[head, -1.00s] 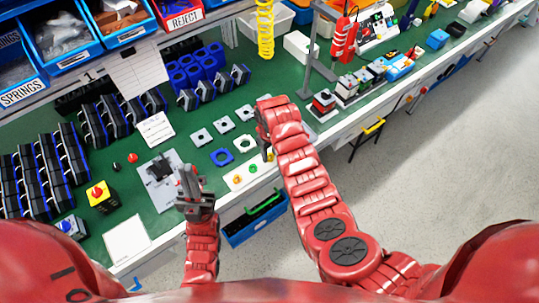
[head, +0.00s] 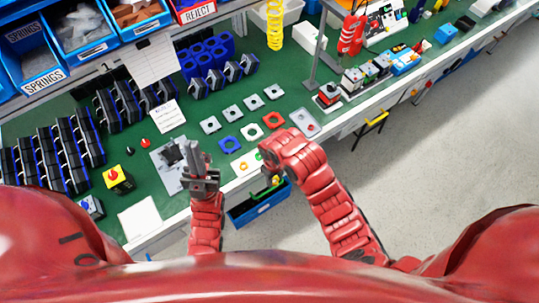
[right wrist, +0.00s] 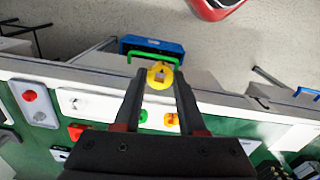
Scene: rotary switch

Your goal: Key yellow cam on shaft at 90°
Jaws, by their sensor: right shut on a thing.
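The yellow cam (right wrist: 160,75) is a small disc with a hole, held between the fingertips of my right gripper (right wrist: 160,82) in the right wrist view. In the head view my right gripper (head: 270,170) is over the bench's front edge, partly hidden by its own arm. The grey fixture plate (head: 166,158) lies on the green bench to the left, with dark parts on it; I cannot make out the shaft. My left gripper (head: 200,165) is at the plate's right side, fingers pointing away from me. Whether it is open or holds anything is unclear.
A white tray with a green cam and an orange cam (right wrist: 171,119) lies near the bench edge. A blue ring (head: 229,144), a red ring (head: 273,120) and several grey square plates lie behind. A blue bin (head: 262,205) with a green handle hangs at the front edge.

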